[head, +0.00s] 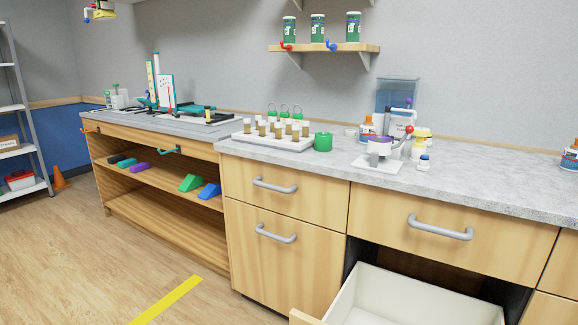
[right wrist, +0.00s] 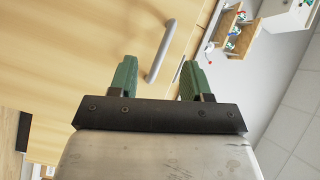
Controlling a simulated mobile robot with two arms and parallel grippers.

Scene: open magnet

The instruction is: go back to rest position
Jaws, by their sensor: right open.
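My right gripper (right wrist: 157,82) shows in the right wrist view with its two green fingers spread apart and nothing between them. Beyond the fingers are a light wood cabinet front and a grey bar handle (right wrist: 161,50); the handle appears behind the gap, and I cannot tell how far off it is. Neither of my grippers shows in the head view, and my left gripper is not seen at all.
An open drawer (head: 408,296) with a white inside juts out low at the front right. The grey counter (head: 470,188) carries a white vial rack (head: 272,140) and a green cylinder (head: 323,142). Wood floor at the left is clear around a yellow stripe (head: 166,301).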

